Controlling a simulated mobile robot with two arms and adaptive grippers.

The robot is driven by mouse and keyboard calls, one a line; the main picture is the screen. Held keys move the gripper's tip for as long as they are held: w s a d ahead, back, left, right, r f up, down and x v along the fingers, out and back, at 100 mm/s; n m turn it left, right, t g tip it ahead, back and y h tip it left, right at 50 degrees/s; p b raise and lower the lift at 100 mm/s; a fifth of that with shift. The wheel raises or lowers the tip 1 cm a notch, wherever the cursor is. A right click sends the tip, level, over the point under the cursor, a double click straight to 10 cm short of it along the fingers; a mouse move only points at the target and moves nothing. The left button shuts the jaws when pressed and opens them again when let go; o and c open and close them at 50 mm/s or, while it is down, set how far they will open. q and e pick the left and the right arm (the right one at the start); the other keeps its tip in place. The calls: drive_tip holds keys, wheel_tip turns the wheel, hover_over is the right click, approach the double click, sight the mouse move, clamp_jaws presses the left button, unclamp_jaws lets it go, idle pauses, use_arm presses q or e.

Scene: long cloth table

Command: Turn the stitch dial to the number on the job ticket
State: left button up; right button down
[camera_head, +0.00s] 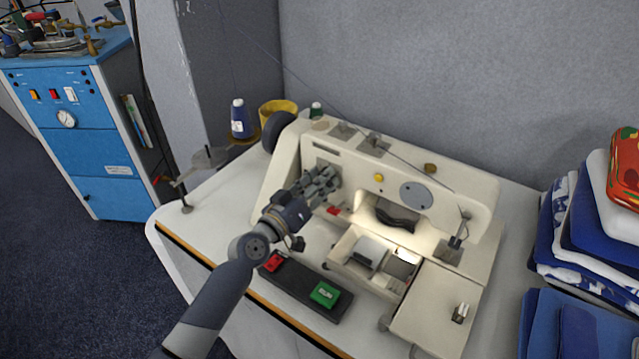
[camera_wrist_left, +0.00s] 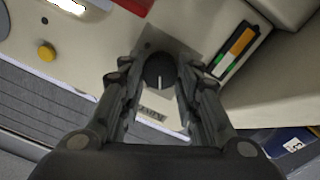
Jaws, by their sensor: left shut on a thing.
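The stitch dial (camera_wrist_left: 159,72) is a dark round knob with a white pointer line, on a grey plate on the sewing machine's front. In the wrist view the line points down, towards the gripper's palm. A printed label below it is partly hidden by the fingers, and I cannot read any number. My left gripper (camera_head: 326,180) is shut on the dial, one finger on each side; the fingers also show in the left wrist view (camera_wrist_left: 160,88). In the head view it covers the dial. I cannot pick out the job ticket. My right gripper is not in view.
The cream sewing machine (camera_head: 450,188) stands on a white table (camera_head: 205,222). In front are an open tray (camera_head: 345,243) and a dark switch box (camera_head: 300,288) with red and green buttons. A blue thread cone (camera_head: 240,122) stands behind; folded cloth (camera_head: 590,250) is at right.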

use_arm(q)
drive_tip(key=n, duration=0.6)
drive_tip(key=shift+f, duration=0.1)
drive_tip(key=shift+b, duration=0.3)
idle(0.3)
drive_tip(key=o, duration=1.1)
drive_tip(key=shift+c, duration=0.2)
drive_tip(key=shift+a, duration=0.1)
drive_tip(key=v, duration=1.2)
